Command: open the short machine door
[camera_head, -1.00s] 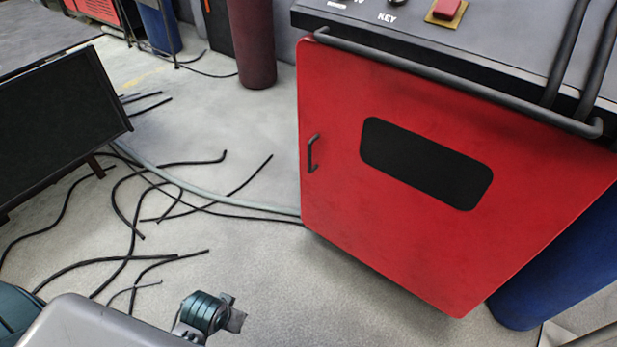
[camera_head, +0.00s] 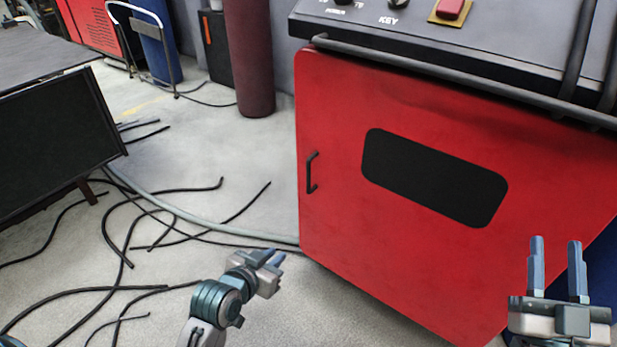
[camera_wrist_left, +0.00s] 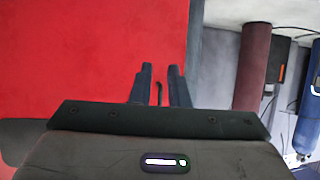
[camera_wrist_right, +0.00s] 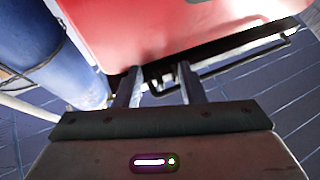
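The short machine door (camera_head: 340,215) is a red panel with a dark window (camera_head: 434,178) and a small black vertical handle (camera_head: 311,173) near its left edge. It looks shut. My left gripper (camera_head: 279,259) is below and left of the handle, apart from it. In the left wrist view its fingers (camera_wrist_left: 158,84) are open, with the dark handle (camera_wrist_left: 159,94) showing between them at a distance, near the red door's edge (camera_wrist_left: 100,60). My right gripper (camera_head: 556,255) is open and empty in front of the door's lower right; the right wrist view shows its fingers (camera_wrist_right: 156,84) apart.
A black rail (camera_head: 450,78) runs along the machine top above the door. Black cables (camera_head: 130,225) lie on the floor at left. A dark panel (camera_head: 55,140) stands far left, a maroon cylinder (camera_head: 249,60) behind. A blue cylinder (camera_wrist_right: 45,45) stands by my right gripper.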

